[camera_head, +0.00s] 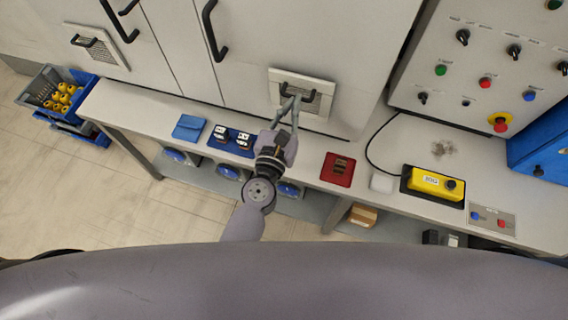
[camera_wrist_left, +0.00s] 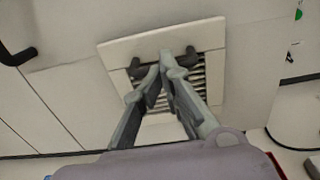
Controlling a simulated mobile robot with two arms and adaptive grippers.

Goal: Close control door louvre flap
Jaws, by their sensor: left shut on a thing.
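The louvre flap (camera_head: 324,88) is a whitish square panel with dark slats, low on the grey control door (camera_head: 310,40). It fills the middle of the left wrist view (camera_wrist_left: 118,50). Its black bar handle (camera_wrist_left: 192,57) runs across the upper part of the slats. My left gripper (camera_head: 294,99) reaches up to the flap from the front. In the left wrist view its fingertips (camera_wrist_left: 166,62) are close together on the handle's middle, shut on it. The fingers hide part of the slats. I cannot tell how far the flap stands from the door. My right gripper is not in view.
A bench (camera_head: 310,170) below the door carries a blue tray (camera_head: 232,147), a red tray (camera_head: 338,169) and a yellow control box (camera_head: 436,183). A control panel (camera_head: 480,60) is at right. A second louvre (camera_head: 97,46) and a crate (camera_head: 60,88) are at left.

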